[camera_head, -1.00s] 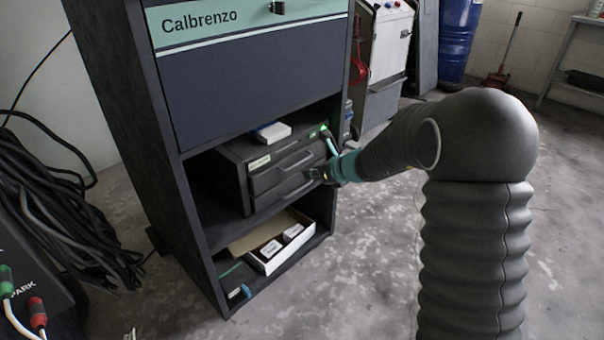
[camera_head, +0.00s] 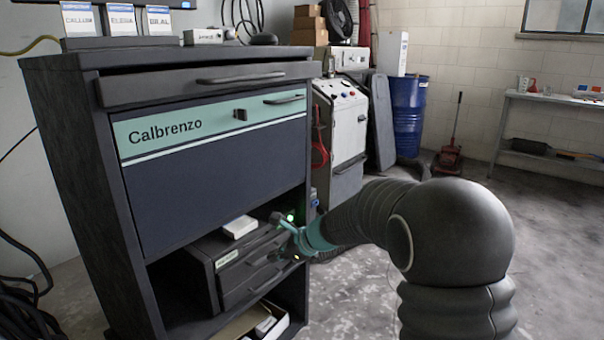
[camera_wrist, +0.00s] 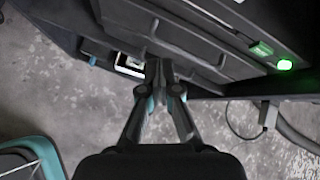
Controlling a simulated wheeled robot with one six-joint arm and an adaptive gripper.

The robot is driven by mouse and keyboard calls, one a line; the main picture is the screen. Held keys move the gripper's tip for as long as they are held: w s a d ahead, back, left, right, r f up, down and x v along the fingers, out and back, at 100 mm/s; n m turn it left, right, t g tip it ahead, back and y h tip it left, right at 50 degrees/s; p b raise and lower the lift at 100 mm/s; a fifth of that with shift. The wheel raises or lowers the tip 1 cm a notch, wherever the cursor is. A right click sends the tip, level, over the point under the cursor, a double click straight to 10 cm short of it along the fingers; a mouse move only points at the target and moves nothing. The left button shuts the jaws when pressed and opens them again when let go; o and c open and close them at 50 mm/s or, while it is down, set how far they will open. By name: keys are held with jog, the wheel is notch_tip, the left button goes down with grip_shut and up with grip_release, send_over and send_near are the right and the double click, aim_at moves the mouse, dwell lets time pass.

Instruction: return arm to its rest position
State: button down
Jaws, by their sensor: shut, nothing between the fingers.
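My gripper (camera_head: 286,236) is at the end of my arm, close in front of the dark drawer unit (camera_head: 240,262) on the cabinet's open shelf. In the wrist view my gripper (camera_wrist: 160,68) has its two fingers together with nothing between them. The drawer unit (camera_wrist: 190,45) lies just beyond the fingertips there. I cannot tell whether the fingertips touch it. My arm is bent and reaches in from the right of the head view.
The dark Calbrenzo cabinet (camera_head: 215,185) stands at the left. A white box (camera_head: 240,227) lies on the drawer unit. A grey machine (camera_head: 342,130) and a blue barrel (camera_head: 408,115) stand behind. Black cables (camera_head: 20,290) lie at the lower left. The floor at right is clear.

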jog(key=s+d+n+g+h, duration=0.2)
jog(key=s+d+n, duration=0.3)
jog(key=s+n, duration=0.3)
jog(key=s+d+n+g+h, duration=0.15)
jog(key=s+d+n, duration=0.3)
jog(key=s, duration=0.55)
jog(key=s+d+r+n+t+h, duration=0.2)
jog(key=s+d+r+n, duration=0.1)
jog(key=s+d, duration=0.4)
jog(key=s+d+r+n+t+h, duration=0.2)
jog(key=s+d, duration=0.5)
jog(key=s, duration=0.4)
notch_tip(320, 180, up, 3)
jog(key=shift+r+n+h, duration=0.15)
jog(key=shift+n+h, duration=0.3)
jog(key=shift+n, duration=0.6)
